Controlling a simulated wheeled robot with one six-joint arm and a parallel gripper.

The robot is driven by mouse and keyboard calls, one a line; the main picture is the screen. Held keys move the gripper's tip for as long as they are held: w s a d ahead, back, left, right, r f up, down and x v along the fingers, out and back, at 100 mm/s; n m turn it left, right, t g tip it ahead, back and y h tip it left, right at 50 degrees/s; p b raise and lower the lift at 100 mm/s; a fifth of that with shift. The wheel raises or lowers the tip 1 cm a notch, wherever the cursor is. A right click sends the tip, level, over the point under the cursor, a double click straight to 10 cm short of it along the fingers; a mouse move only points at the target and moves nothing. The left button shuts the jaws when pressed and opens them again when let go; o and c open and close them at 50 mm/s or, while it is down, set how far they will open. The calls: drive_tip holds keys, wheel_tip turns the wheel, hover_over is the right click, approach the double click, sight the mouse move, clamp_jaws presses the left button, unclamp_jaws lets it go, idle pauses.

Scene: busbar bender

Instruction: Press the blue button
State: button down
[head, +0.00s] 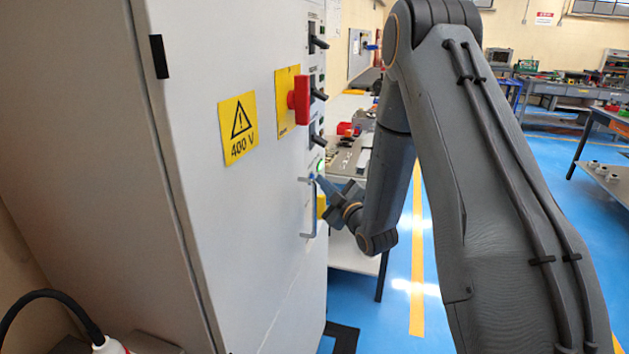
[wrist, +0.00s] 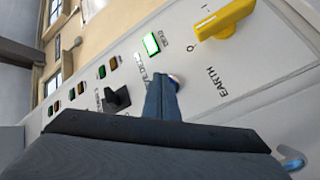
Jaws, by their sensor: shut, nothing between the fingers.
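My gripper (wrist: 163,80) is shut and empty, with its fingertips at the panel face of the grey cabinet (head: 250,220). In the wrist view, a small pale blue rounded piece, likely the blue button (wrist: 176,79), shows at the right edge of the fingertips. The fingers hide most of it, and I cannot tell whether they touch it or whether it is pressed in. In the head view, my gripper (head: 322,184) is at the cabinet's right side, near the handle, and the button is not clearly visible.
A lit green indicator (wrist: 152,43) sits beside the fingertips. A yellow EARTH knob (wrist: 222,18) and a black switch (wrist: 116,98) flank them. A metal handle (head: 306,208) and a red rotary switch (head: 299,100) stick out from the cabinet.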

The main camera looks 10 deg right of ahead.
drive_tip(key=s+d, duration=0.3)
drive_tip(key=d, duration=0.2)
drive_tip(key=shift+d, duration=0.15)
idle(0.5)
idle(0.5)
drive_tip(key=s+a+f+m+g+h, duration=0.1)
drive_tip(key=s+m+g, duration=0.5)
drive_tip(key=s, duration=1)
drive_tip(key=s+a+f+m+g+h, duration=0.2)
drive_tip(key=s+a+m+g, duration=0.3)
drive_tip(key=s+g, duration=0.5)
drive_tip(key=s+m+h, duration=0.1)
drive_tip(key=s, duration=0.5)
drive_tip(key=shift+s+a+f+m+g+h, duration=0.2)
drive_tip(key=shift+a+m+g+h, duration=0.1)
drive_tip(key=shift+a+g, duration=0.1)
drive_tip(key=shift+w, duration=0.1)
